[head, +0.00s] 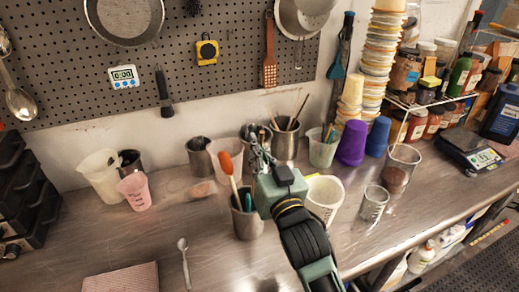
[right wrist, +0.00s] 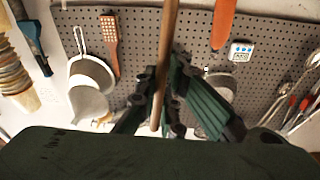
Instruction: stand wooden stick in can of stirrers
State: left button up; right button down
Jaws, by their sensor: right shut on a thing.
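My right gripper (head: 258,152) is shut on a wooden stick. In the head view my gripper covers most of the stick. A metal can (head: 248,224) with an orange-bladed spatula (head: 226,163) and teal handles stands just left of and below my gripper. Another metal can (head: 285,146), behind my gripper, holds several thin wooden sticks. I cannot tell which of the two is the can of stirrers. My left gripper is out of view.
A white cup (head: 325,192) stands right of my wrist, with a glass beaker (head: 374,203) beyond it. A pink beaker (head: 138,190) and a white jug (head: 100,177) stand left. A spoon (head: 185,262) and cloth (head: 120,279) lie in front.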

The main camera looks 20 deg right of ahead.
jog(key=shift+w+a+f+b, duration=0.15)
jog(key=shift+f+b, duration=0.5)
jog(key=shift+f, duration=0.4)
jog(key=shift+w+f+b, duration=0.1)
jog(key=shift+f+b, duration=0.5)
jog(key=shift+f, duration=0.5)
jog(key=shift+w+a+f+b, duration=0.15)
jog(key=shift+f+b, duration=0.5)
jog(key=shift+f, duration=0.4)
jog(key=c, duration=1.8)
grip_release()
jog(key=s, duration=0.4)
jog(key=s+f, duration=0.1)
jog(key=s, duration=0.7)
jog(key=shift+d+f, duration=0.1)
jog(key=shift+f, duration=0.15)
